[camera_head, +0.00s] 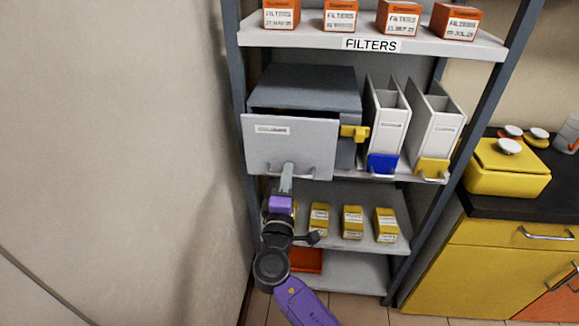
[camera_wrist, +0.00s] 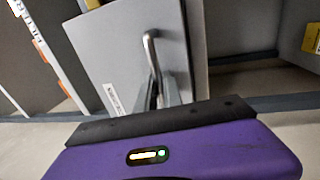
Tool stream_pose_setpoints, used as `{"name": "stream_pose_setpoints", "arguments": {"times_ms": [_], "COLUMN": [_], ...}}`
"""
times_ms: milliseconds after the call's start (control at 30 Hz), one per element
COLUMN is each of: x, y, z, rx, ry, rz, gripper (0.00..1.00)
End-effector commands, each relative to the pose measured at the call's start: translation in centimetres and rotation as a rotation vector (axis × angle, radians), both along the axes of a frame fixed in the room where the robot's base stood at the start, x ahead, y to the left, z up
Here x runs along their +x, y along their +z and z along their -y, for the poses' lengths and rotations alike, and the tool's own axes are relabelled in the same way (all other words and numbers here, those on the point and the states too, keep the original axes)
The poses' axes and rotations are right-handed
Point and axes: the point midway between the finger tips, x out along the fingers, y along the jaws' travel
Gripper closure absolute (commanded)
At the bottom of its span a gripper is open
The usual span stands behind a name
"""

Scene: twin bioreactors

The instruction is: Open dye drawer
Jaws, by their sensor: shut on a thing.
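The dye drawer (camera_head: 290,143) is a light grey front panel with a small white label and a metal bar handle low on it. It belongs to a dark grey cabinet (camera_head: 305,84) on the middle shelf. A dark gap shows between the panel's top edge and the cabinet, so the drawer stands partly out. My gripper (camera_head: 287,170) reaches up from below and is shut on the handle. In the wrist view the handle (camera_wrist: 151,47) runs down between the fingers of my gripper (camera_wrist: 159,88). The label's text is too small to read.
A yellow latch-like piece (camera_head: 354,133) sits at the cabinet's right. Two white file holders (camera_head: 390,115) stand beside it. Yellow boxes (camera_head: 353,222) sit on the shelf below, close to my arm. A bare wall (camera_head: 110,140) lies left; a yellow counter (camera_head: 480,270) stands right.

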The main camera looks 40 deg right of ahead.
Motion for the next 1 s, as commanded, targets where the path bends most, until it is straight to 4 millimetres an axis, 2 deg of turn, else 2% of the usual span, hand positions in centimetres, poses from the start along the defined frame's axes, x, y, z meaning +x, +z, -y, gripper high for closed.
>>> {"name": "stream_pose_setpoints", "arguments": {"times_ms": [300, 600, 800, 1000], "x": [-5.4, -9.9, -11.9, -12.9], "y": [-0.4, -0.3, -0.2, -0.2], "z": [-7.1, -12.8, -15.3, -16.7], "rx": [0.002, 0.002, 0.002, 0.001], "ry": [0.007, 0.005, 0.004, 0.003], "rz": [-0.003, -0.004, -0.004, -0.004], "gripper": [1.0, 1.0, 1.0, 1.0]}}
